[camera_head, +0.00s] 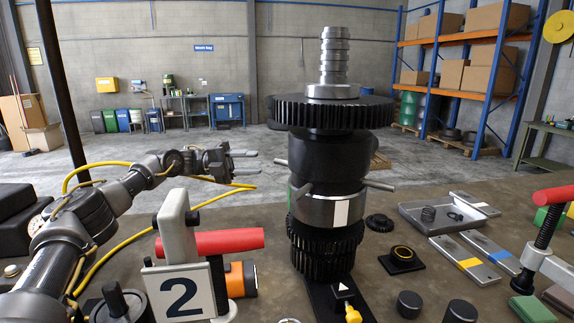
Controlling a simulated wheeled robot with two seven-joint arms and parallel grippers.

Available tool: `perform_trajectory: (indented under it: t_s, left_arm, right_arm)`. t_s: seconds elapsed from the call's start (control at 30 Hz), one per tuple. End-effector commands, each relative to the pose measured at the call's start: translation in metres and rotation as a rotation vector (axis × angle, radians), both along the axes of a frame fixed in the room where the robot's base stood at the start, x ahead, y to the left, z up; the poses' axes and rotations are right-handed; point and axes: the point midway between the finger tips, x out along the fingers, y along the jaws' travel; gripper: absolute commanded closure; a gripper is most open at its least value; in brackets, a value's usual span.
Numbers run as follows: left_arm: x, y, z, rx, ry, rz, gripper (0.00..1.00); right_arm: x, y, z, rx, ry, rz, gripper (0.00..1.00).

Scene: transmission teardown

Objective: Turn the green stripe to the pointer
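A tall dark gear assembly (327,160) stands upright on the bench in the middle. A white triangle pointer (342,291) sits on a black base in front of the assembly. My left gripper (246,163) is open and empty, left of the assembly and apart from it. My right gripper is not in view.
A stand with a "2" plate (180,294) and a red bar (211,242) are at front left. A metal tray (431,217), striped plates (464,262) and a red-handled clamp (545,235) lie right. Small dark parts (409,304) are at front right.

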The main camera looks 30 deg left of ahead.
Motion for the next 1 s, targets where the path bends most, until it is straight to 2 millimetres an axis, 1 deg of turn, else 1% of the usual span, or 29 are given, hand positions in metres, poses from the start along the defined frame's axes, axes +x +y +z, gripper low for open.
perform_trajectory:
  t_s: [0.03,0.1,0.3,0.5,0.67,0.9,0.97,1.0]
  left_arm:
    - [0.002,-0.011,0.002,0.000,0.001,-0.006,0.64]
    - [0.005,-0.024,0.004,0.000,0.001,-0.007,0.64]
    - [0.013,-0.060,0.007,0.000,0.000,-0.006,0.64]
    - [0.019,-0.083,0.008,0.000,-0.001,-0.003,0.64]
    - [0.021,-0.089,0.007,0.000,-0.001,-0.001,0.64]
    - [0.021,-0.090,0.007,0.001,-0.002,-0.001,0.64]
    - [0.021,-0.090,0.007,0.001,-0.002,-0.001,0.70]
    - [0.021,-0.090,0.007,0.001,-0.002,-0.001,0.76]
  right_arm:
    - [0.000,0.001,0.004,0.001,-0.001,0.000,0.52]
    - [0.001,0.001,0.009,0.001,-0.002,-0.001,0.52]
    - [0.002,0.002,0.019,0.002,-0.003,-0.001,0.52]
    - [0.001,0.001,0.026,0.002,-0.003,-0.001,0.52]
    - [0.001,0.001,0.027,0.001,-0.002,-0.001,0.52]
    - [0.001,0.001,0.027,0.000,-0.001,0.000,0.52]
    - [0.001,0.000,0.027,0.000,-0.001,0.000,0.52]
    - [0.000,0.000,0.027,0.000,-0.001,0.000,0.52]
